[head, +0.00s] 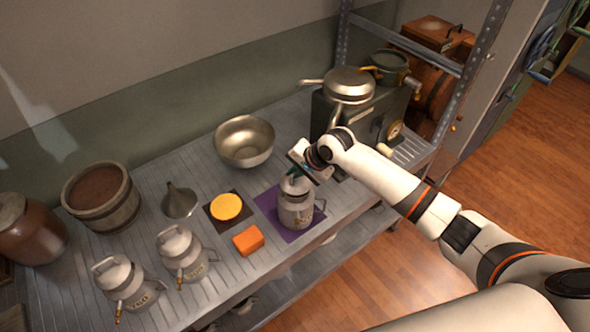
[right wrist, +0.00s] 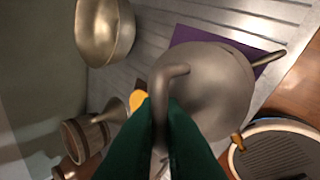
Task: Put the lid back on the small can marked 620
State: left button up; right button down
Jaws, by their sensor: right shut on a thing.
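A small grey metal can (head: 297,212) stands upright on a purple mat (head: 270,206) near the shelf's front edge. Its marking is too small to read surely. A grey domed lid (head: 296,187) is at the can's mouth; it also shows in the right wrist view (right wrist: 215,85). My right gripper (head: 299,172) is above it, with its green fingers (right wrist: 165,125) shut on the lid's bent handle (right wrist: 168,80). The lid looks about level over the can, but I cannot tell whether it is fully seated. My left gripper is out of view.
Two similar lidded cans (head: 186,254) (head: 128,283) stand at the front left. An orange block (head: 248,240), a yellow disc (head: 226,207), a funnel (head: 179,201) and a metal bowl (head: 244,141) are nearby. A dark machine (head: 345,119) stands behind my right arm.

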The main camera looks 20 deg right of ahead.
jog(key=shift+p, duration=0.45)
dwell(0.6)
dwell(0.4)
jog(key=c, duration=1)
grip_release()
jog(key=shift+r+p, duration=3.5)
jog(key=shift+p, duration=0.7)
grip_shut()
